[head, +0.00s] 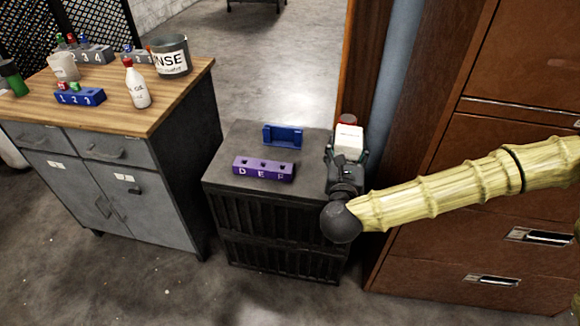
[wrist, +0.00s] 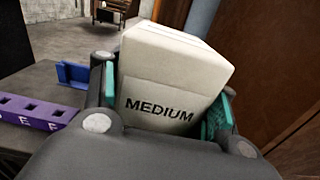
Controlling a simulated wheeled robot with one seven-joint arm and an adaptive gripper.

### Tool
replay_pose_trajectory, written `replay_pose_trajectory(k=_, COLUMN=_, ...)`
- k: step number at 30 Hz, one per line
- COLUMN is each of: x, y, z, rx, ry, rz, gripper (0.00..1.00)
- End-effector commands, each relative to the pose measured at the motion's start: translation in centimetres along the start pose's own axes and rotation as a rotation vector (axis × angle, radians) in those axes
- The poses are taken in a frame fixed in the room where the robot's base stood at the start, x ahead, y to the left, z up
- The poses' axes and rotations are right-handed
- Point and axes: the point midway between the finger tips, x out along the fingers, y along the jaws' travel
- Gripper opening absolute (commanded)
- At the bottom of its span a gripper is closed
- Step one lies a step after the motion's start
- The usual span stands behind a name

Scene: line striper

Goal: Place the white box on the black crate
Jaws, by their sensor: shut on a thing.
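The white box (head: 348,140) is in my gripper (head: 346,158), at the right end of the black crate (head: 275,227) in the head view. In the wrist view the white box (wrist: 165,85) is marked "MEDIUM" and sits a little tilted between the teal finger pads. My gripper (wrist: 165,110) is shut on it. The underside of the box is hidden, so I cannot tell whether it touches the crate top.
A purple block marked D E F (head: 264,169) and a blue holder (head: 283,137) stand on the crate top. A wooden-topped workbench (head: 110,112) with bottles and cans is at left. Brown drawers (head: 480,240) stand close on the right.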

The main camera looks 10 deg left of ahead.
Motion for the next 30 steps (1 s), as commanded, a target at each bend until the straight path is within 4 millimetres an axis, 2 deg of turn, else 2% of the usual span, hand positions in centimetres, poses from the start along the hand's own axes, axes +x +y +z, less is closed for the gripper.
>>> replay_pose_trajectory(k=1, x=0.0, y=0.2, z=-1.3, rx=0.0, ry=-0.003, rz=0.002, gripper=0.31)
replay_pose_trajectory(k=17, x=-0.4, y=2.2, z=-5.2, rx=-0.008, ry=-0.002, rz=0.005, gripper=0.31)
replay_pose_trajectory(k=30, x=-1.6, y=3.5, z=-8.7, rx=-0.025, ry=-0.006, rz=0.0, gripper=0.31)
